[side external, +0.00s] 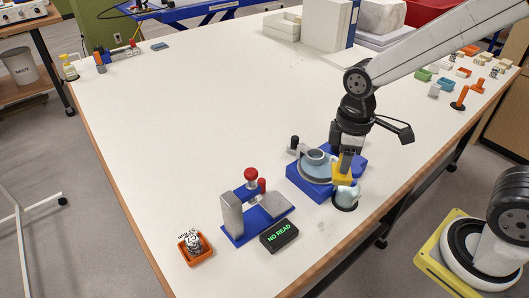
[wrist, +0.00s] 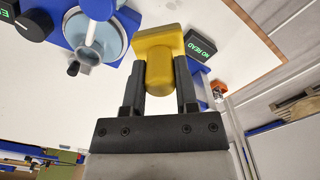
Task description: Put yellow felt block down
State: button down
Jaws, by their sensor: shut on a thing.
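The yellow felt block (wrist: 158,50) is between the two fingers of my gripper (wrist: 159,95) in the wrist view; the fingers are shut on its narrower part, with its wider end beyond them. In the side view the block (side external: 342,174) is held at the tips of my gripper (side external: 345,163). It appears just over or beside a small pale blue item near the front right corner of the blue base (side external: 310,187). I cannot tell whether the block touches anything below it.
A blue fixture with a red knob (side external: 251,175) stands left of my gripper, with a black "NO READ" display (side external: 279,236) in front. An orange tray (side external: 196,258) holds a small labelled piece. Several small coloured items lie at the far right. The table's middle is clear.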

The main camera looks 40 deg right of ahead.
jog(key=shift+w+a+r, duration=0.1)
jog(key=shift+w+a, duration=0.25)
jog(key=shift+w, duration=0.45)
jog(key=w+a+n, duration=0.9)
jog(key=w+a, duration=1.1)
jog(key=w, duration=0.2)
jog(key=shift+f, duration=2.7)
jog(key=shift+f, duration=0.1)
jog(key=shift+f, duration=4.9)
jog(key=shift+f, duration=0.1)
jog(key=shift+c, duration=1.9)
grip_release()
